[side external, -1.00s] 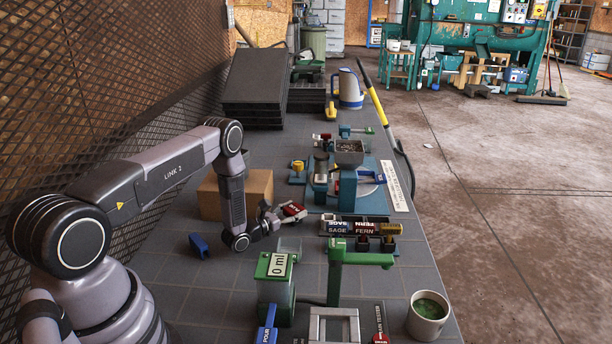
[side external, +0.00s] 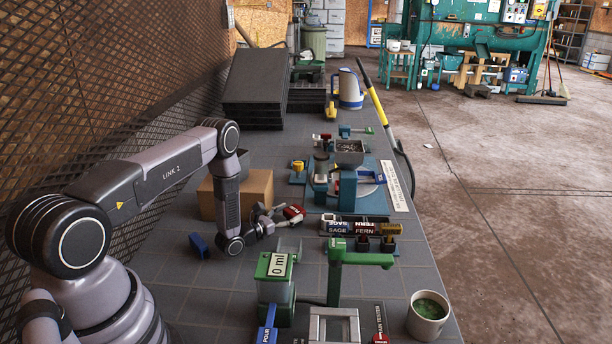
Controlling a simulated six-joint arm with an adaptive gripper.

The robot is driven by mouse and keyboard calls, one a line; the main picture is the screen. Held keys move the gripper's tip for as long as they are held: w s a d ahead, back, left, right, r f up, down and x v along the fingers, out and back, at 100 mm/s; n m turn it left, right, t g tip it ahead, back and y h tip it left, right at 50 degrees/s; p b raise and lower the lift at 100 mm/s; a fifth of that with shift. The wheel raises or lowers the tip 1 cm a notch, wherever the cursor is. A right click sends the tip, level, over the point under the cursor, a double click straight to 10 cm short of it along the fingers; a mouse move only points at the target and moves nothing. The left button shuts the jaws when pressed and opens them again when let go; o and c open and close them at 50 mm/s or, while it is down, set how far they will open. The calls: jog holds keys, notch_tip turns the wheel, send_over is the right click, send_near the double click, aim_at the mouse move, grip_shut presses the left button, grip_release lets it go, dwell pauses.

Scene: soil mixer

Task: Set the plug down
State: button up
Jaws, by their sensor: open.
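A small red and white piece (side external: 293,213), which looks like the plug, is on or just above the grey bench right of the cardboard box. My gripper (side external: 272,213) is just to its left, low over the bench. The fingers are small and dark here, open, with the red piece at or just past their tips. I cannot tell whether they still touch it. A blue block (side external: 198,245) lies on the bench left of my gripper.
A cardboard box (side external: 258,190) stands behind my gripper. The green 0 ml dispenser (side external: 275,278) and green stand (side external: 336,275) are in front. SAGE and FERN labelled blocks (side external: 350,228) lie to the right. A cup of green material (side external: 428,314) stands near the bench's right edge.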

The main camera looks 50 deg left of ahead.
jog(key=s, duration=0.1)
jog(key=s+r, duration=0.1)
jog(key=s, duration=0.1)
jog(key=shift+s, duration=0.15)
jog(key=w+d+r+m+h, duration=0.1)
jog(key=d+r+m+h, duration=0.3)
jog(key=r, duration=0.5)
jog(key=w+d+r+m+h, duration=0.2)
jog(key=d+r+h, duration=0.25)
jog(key=r, duration=0.45)
jog(key=s+d+r+m+g+h, duration=0.7)
jog(key=s+d+r+m+g, duration=0.2)
jog(key=d+r+m+g, duration=0.45)
jog(key=s+d+r+m+g+y, duration=0.2)
jog(key=s+d+m, duration=0.15)
jog(key=s, duration=0.35)
jog(key=s+d+r+m+g+y, duration=0.1)
jog(key=s+d+m+g+y, duration=0.2)
jog(key=s, duration=0.5)
jog(key=s+a+r+m+t+y, duration=0.3)
jog(key=s+a+m+t+y, duration=0.3)
jog(key=s+a+m+y, duration=0.4)
jog(key=shift+s+a, duration=0.45)
jog(key=shift+a, duration=0.35)
